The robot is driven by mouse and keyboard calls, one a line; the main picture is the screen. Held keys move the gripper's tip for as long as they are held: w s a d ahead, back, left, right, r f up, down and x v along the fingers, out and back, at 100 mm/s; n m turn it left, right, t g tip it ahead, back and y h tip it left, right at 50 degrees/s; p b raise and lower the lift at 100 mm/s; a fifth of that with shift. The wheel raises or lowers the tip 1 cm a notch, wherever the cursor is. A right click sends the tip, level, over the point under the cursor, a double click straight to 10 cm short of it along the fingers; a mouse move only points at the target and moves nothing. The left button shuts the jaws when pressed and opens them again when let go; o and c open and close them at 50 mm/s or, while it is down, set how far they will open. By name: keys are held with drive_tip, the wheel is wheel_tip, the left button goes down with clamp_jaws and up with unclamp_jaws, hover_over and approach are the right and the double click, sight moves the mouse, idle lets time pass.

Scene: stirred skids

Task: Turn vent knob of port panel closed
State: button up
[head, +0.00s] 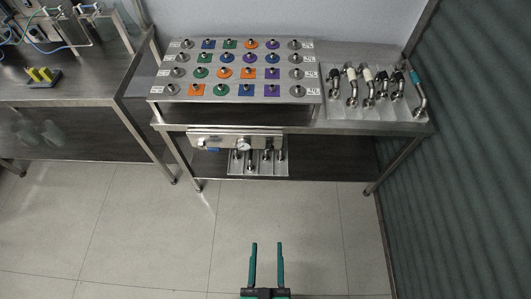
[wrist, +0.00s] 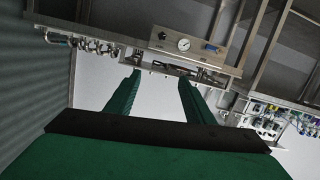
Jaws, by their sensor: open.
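The port panel (head: 225,138) is a steel plate under the front edge of the middle bench, with a round white gauge (head: 243,145) and a blue label (head: 213,149). In the wrist view the panel (wrist: 228,61) lies beyond my fingers, with the gauge (wrist: 183,44) and a small dark knob (wrist: 162,35) beside it. I cannot tell whether this is the vent knob, nor its setting. My gripper (head: 267,245) has two green fingers apart and empty, well in front of the panel. It also shows in the wrist view (wrist: 156,78).
The bench top carries a rack (head: 155,91) of coloured fittings and a tray (head: 322,95) of bent pipe pieces. Another tray (head: 232,168) sits on the lower shelf. A side bench (head: 85,92) stands left, a corrugated wall (head: 460,150) right. The floor before the bench is clear.

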drive_tip(key=w+f+n+t, duration=0.1)
drive_tip(key=w+f, duration=0.4)
drive_tip(key=w, duration=0.2)
drive_tip(key=w+f+n, duration=0.1)
drive_tip(key=w+f, duration=0.4)
drive_tip(key=w, duration=0.3)
drive_tip(key=n+t, duration=0.1)
drive_tip(key=n, duration=0.1)
approach(269, 149)
drive_tip(key=shift+n, duration=0.3)
drive_tip(key=w, duration=0.8)
drive_tip(key=shift+d, duration=0.1)
drive_tip(key=c, duration=1)
